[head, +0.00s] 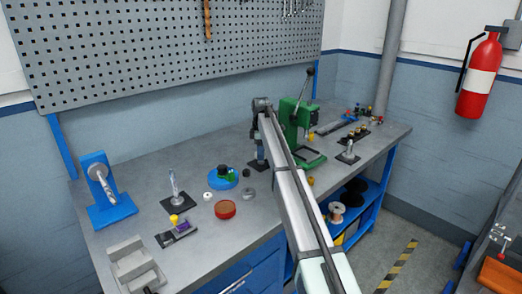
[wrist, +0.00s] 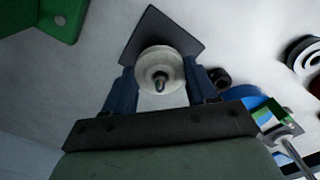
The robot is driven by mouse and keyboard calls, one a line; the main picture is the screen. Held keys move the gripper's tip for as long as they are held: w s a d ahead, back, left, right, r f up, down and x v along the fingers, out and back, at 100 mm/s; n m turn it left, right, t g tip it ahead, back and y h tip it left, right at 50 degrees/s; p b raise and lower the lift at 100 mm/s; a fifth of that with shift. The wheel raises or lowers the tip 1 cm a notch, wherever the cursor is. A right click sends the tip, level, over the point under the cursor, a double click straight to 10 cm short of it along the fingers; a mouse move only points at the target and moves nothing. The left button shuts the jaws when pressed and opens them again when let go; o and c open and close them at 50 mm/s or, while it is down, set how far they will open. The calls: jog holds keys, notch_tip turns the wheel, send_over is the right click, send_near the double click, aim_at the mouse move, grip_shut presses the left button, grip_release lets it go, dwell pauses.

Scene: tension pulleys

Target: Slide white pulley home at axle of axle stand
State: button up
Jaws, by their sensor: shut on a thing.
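My gripper (wrist: 160,88) is shut on the white pulley (wrist: 152,58), with one blue finger on each side of its rim. The axle's tip (wrist: 160,80) shows in the pulley's centre hole, so the pulley appears to be around the axle. The dark square base of the axle stand (wrist: 150,22) shows behind the pulley. How far down the axle the pulley sits cannot be told from this angle. In the head view, my gripper (head: 259,150) points down over the stand's dark base (head: 256,164), and my arm hides the pulley.
A green press (head: 298,125) stands close to the right of my gripper. A blue round dish (head: 222,178), a grey ring (head: 249,194) and a red dish (head: 225,210) lie to the left. Another post on a dark plate (head: 178,202) and a blue bracket (head: 110,211) stand farther left.

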jog(key=shift+f, duration=1)
dwell(0.7)
jog(key=o, duration=1.2)
jog(key=shift+c, duration=0.2)
jog(key=shift+r, duration=0.1)
notch_tip(320, 180, up, 14)
